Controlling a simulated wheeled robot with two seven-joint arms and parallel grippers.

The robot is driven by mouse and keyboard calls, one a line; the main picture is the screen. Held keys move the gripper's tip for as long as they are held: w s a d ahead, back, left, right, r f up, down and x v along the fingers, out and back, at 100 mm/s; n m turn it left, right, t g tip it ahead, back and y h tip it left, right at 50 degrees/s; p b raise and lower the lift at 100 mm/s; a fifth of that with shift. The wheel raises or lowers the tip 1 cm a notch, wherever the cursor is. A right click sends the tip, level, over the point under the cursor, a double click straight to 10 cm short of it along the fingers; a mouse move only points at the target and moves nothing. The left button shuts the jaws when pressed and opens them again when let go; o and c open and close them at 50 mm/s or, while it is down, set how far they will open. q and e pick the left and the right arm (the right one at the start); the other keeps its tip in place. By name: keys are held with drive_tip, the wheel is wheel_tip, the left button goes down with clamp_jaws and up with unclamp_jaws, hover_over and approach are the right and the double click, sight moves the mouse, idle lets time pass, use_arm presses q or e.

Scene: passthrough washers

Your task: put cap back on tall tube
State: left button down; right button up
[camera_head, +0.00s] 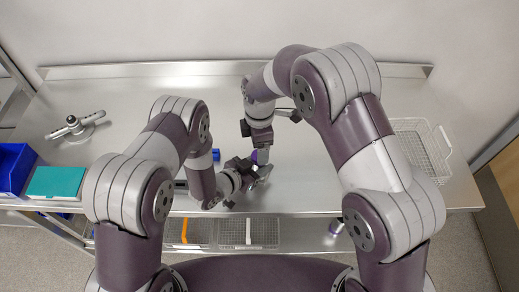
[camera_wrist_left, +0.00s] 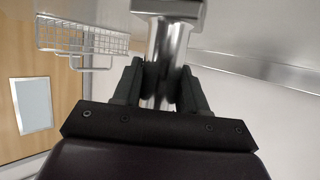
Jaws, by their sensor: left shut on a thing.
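My left gripper (camera_head: 256,172) is near the middle of the bench. In the left wrist view its fingers (camera_wrist_left: 160,88) are shut on a shiny metal tube (camera_wrist_left: 167,55). A wider grey piece (camera_wrist_left: 168,8) sits at the tube's far end, cut off by the frame edge. In the head view a small purple piece (camera_head: 263,157), perhaps the cap, shows between my two grippers. My right gripper (camera_head: 262,146) points down just above it. Its fingers are too small and covered to read, and whether cap and tube touch is unclear.
A wire basket (camera_head: 437,160) stands at the right. A blue bin (camera_head: 12,168), a teal box (camera_head: 56,182) and a grey tool (camera_head: 75,127) are at the left. Wire trays (camera_head: 262,232) sit below the front edge. The back bench is clear.

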sight(260, 167)
drive_tip(key=shift+r, duration=0.2)
drive_tip(key=shift+c, duration=0.4)
drive_tip(key=shift+r, duration=0.15)
wheel_tip(260, 167, up, 3)
drive_tip(key=n, duration=0.6)
drive_tip(key=shift+r+n, duration=0.1)
drive_tip(key=shift+n, duration=0.2)
wheel_tip(260, 167, down, 8)
drive_tip(key=shift+f, duration=0.1)
